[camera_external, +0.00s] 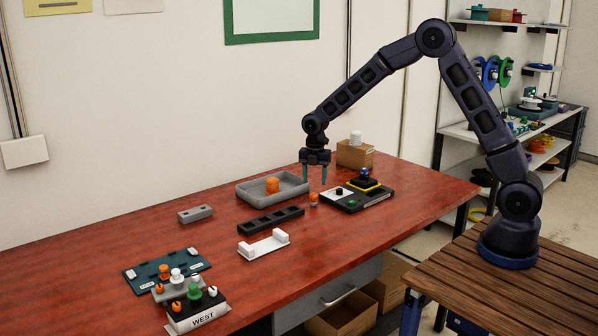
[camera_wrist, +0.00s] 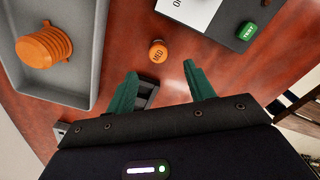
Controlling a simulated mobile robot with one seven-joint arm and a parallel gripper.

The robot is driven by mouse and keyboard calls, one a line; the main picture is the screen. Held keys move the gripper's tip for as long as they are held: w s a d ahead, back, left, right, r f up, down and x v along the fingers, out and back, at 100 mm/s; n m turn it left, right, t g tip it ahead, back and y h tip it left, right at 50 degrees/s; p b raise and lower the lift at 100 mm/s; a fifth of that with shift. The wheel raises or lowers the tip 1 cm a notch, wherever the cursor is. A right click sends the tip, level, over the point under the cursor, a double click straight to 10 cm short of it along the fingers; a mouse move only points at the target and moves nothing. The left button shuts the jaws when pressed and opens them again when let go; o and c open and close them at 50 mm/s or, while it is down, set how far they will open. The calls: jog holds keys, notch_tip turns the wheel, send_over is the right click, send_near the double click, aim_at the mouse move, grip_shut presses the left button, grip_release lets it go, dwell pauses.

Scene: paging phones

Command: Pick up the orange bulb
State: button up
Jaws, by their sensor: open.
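A small orange bulb-like piece (camera_external: 313,198) stands on the red table between the grey tray and the black panel. In the wrist view this orange piece (camera_wrist: 158,52) has a round top marked "MED". A larger ribbed orange piece (camera_external: 272,185) sits in the grey tray (camera_external: 245,197); it also shows in the wrist view (camera_wrist: 45,47). I cannot tell for sure which of the two is the named bulb. My gripper (camera_external: 314,181) is open and empty, pointing down above the small orange piece. In the wrist view its green fingers (camera_wrist: 160,72) are spread, with that piece just beyond the gap.
A black panel (camera_external: 360,203) with a green button and a blue-topped part stands right of the small piece. A cardboard box (camera_external: 354,154) is behind. A dark slotted rack (camera_external: 271,220) and a white holder (camera_external: 263,245) lie in front.

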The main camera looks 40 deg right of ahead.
aim_at(314, 194)
jog(key=shift+w+f, duration=0.2)
jog(key=shift+f, duration=4.15)
jog(key=c, duration=1)
